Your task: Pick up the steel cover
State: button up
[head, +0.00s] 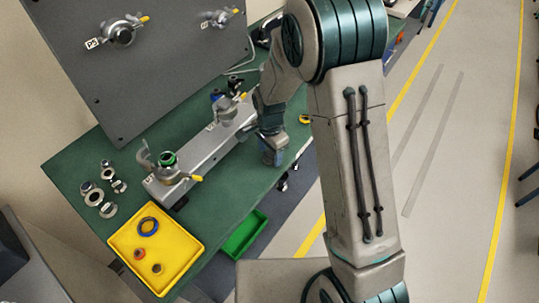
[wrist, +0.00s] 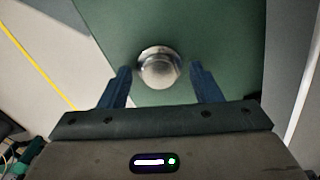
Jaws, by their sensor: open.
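The steel cover (wrist: 160,72) is a shiny round domed piece on the green bench top in the wrist view. My gripper (wrist: 159,68) is open, with one blue finger to the left of the cover and one to the right. Gaps show between both fingers and the cover, and I cannot tell how far above the bench the fingertips are. In the head view my gripper (head: 271,153) points down over the bench beside the grey rail; I cannot make out the cover there, behind my arm and gripper.
The grey rail (head: 225,140) carries clamp fittings (head: 170,165) close left of my gripper. A dark upright panel (head: 150,60) stands behind. A yellow tray (head: 185,235) holds a blue ring and small parts. A green bin (head: 245,235) and several metal fittings (head: 95,197) are nearby.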

jog(key=c, duration=0.8)
jog(key=shift+r, duration=0.15)
